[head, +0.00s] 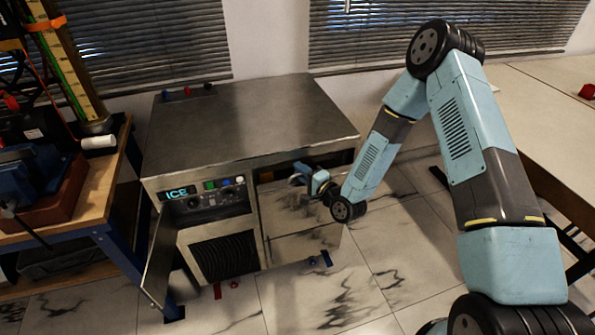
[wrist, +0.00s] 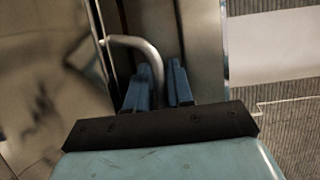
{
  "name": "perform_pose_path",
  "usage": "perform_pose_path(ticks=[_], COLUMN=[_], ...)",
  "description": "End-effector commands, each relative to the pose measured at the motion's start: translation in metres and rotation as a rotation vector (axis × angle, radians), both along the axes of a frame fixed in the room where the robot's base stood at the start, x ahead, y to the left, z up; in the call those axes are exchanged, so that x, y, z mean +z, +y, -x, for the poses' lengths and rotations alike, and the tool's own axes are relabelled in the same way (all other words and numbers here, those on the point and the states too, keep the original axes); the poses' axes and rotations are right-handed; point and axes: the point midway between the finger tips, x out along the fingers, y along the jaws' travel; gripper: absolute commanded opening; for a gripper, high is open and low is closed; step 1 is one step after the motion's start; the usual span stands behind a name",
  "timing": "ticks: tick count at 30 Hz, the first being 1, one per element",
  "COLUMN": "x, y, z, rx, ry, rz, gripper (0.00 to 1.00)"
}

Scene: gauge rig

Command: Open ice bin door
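The ice machine (head: 255,118) is a metal cabinet with a lit ICE panel, standing at centre in the head view. A bent metal handle (wrist: 150,52) shows in the wrist view. My gripper (head: 303,176) is at the upper part of this front. In the wrist view my gripper's blue fingers (wrist: 158,80) lie on either side of the handle, close against it, and appear shut on it. The fingertip contact is partly hidden.
A side panel door (head: 158,258) hangs open at the machine's left. A workbench (head: 85,200) with tools stands at left and a pale table (head: 545,115) at right. Small red and blue items (head: 320,260) lie on the tiled floor before the machine.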

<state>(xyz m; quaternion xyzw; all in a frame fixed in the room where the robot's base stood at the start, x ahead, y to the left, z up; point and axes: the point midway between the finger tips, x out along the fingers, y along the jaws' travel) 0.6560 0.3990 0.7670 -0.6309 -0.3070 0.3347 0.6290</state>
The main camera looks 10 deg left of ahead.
Motion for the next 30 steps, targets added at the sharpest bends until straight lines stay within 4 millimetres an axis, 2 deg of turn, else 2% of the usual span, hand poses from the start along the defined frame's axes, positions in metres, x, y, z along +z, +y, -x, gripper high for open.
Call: perform_pose_path(ticks=[10,17,29,30], x=[0.0,-0.001,-0.002,-0.002], y=[0.002,0.002,0.002,0.013], z=[-0.002,-0.002,-0.001,-0.001], rx=[0.0,0.0,0.0,0.003], ry=[0.001,0.001,0.003,0.003], rz=[0.001,0.001,0.003,0.002], gripper=[0.22,0.0,0.0,0.0])
